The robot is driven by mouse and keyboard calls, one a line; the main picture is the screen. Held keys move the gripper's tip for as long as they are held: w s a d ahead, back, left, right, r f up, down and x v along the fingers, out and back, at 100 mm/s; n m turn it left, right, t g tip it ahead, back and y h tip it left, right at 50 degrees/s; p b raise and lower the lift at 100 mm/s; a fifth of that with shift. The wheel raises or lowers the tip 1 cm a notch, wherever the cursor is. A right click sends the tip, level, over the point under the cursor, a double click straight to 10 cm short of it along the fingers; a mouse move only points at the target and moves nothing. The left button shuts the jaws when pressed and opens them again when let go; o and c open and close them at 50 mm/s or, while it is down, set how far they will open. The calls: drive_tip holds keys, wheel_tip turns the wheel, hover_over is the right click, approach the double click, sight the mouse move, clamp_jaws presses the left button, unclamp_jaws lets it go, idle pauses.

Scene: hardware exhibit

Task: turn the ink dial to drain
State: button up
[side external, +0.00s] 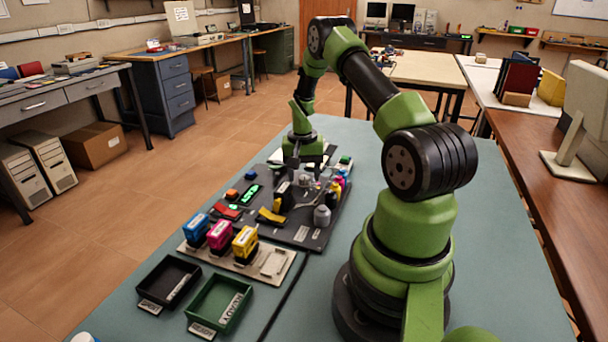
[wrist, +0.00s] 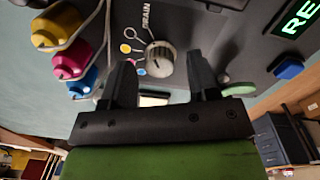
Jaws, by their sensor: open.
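The ink dial (wrist: 160,58) is a round grey knob with a light pointer line, on the dark panel in the wrist view. The word DRAIN (wrist: 146,14) is printed above it, with coloured ring marks to its left. The pointer's exact setting is too small to tell. My gripper (wrist: 161,72) is open, with one finger on each side of the dial in the picture; I cannot tell whether they touch it. In the side view my gripper (side external: 292,162) points down over the far part of the panel, and the dial is hard to make out there.
Yellow, magenta and blue ink bottles (wrist: 68,62) with tubes stand left of the dial in the wrist view. A lit green display (wrist: 299,20) and a blue button (wrist: 288,68) are at right. Colour cartridges (side external: 220,236) and two trays (side external: 219,303) sit nearer in the side view.

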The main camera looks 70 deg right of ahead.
sight(303, 177)
wheel_tip(303, 177, up, 9)
drive_tip(key=shift+r, duration=0.15)
drive_tip(key=shift+w, duration=0.1)
idle(0.3)
drive_tip(key=w+a+r+n+t, duration=0.2)
drive_tip(key=a+r+n+t, duration=0.2)
drive_tip(key=a+r, duration=1.15)
drive_tip(key=s+a+r+n+t+y, duration=0.1)
drive_tip(key=s+a+r+n, duration=0.1)
drive_tip(key=s+a, duration=0.4)
drive_tip(key=s+a+r+n+t+y, duration=0.1)
drive_tip(key=s+a+r+n+t, duration=0.1)
drive_tip(key=s+a+n, duration=0.2)
drive_tip(key=s+a, duration=0.2)
drive_tip(key=a, duration=0.2)
drive_tip(key=shift+s+a+t, duration=0.25)
drive_tip(key=shift+a+t, duration=0.05)
drive_tip(key=shift+a, duration=0.05)
